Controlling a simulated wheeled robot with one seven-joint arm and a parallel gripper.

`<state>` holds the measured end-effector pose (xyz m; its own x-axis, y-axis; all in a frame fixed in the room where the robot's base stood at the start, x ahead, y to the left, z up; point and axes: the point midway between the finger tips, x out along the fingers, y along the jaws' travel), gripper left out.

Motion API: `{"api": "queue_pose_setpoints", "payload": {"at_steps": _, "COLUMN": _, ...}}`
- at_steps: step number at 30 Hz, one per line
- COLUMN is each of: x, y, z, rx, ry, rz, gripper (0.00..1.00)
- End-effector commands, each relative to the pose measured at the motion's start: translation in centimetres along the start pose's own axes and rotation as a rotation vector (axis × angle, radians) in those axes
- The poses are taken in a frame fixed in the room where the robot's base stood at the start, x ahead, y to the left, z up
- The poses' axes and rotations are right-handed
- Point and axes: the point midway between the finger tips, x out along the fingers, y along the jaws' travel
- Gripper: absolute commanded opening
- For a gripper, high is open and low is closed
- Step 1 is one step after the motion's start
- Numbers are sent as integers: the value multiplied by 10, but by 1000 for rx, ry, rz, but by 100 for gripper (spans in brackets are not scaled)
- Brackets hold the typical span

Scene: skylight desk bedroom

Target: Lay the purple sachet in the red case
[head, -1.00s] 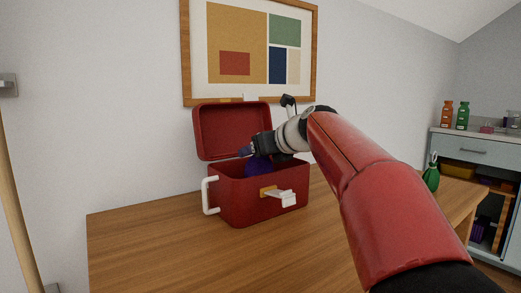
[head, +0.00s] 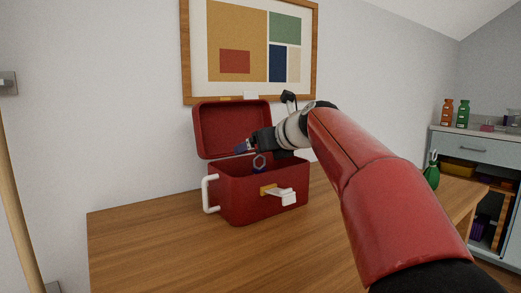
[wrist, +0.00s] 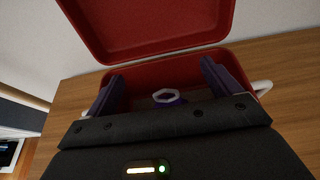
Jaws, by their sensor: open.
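The red case (head: 245,202) stands on the wooden desk with its lid (head: 232,130) open and leaning back. The purple sachet (wrist: 172,106) lies inside the case, between and below my spread fingers in the wrist view. The sachet's body is hidden by the front wall in the head view. My gripper (head: 243,148) is open over the case mouth, in front of the lid, with its fingers on either side of the sachet (wrist: 160,80).
The case has a white side handle (head: 206,194) and a white front latch (head: 288,198). The wooden desk (head: 150,240) is clear around it. A green bottle-like object (head: 432,175) stands at the right, near a blue-grey cabinet (head: 480,152).

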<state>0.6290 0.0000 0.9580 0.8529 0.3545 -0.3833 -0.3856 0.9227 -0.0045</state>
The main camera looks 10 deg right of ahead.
Motion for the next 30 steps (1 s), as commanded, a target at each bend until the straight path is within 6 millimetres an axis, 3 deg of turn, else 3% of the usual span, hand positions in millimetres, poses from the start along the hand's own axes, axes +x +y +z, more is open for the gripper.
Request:
{"api": "queue_pose_setpoints", "payload": {"at_steps": 9, "x": -73, "y": 0, "z": 0, "rx": 0, "ry": -3, "rz": -4, "gripper": 89}}
{"api": "queue_pose_setpoints", "payload": {"at_steps": 15, "x": -105, "y": 0, "z": 0, "rx": 2, "ry": -2, "rz": -2, "gripper": 89}}
{"api": "queue_pose_setpoints", "payload": {"at_steps": 21, "x": -118, "y": 0, "z": -1, "rx": 2, "ry": 0, "rz": -1, "gripper": 89}}
{"api": "queue_pose_setpoints", "payload": {"at_steps": 30, "x": -118, "y": 0, "z": -1, "rx": 1, "ry": 0, "rz": -1, "gripper": 89}}
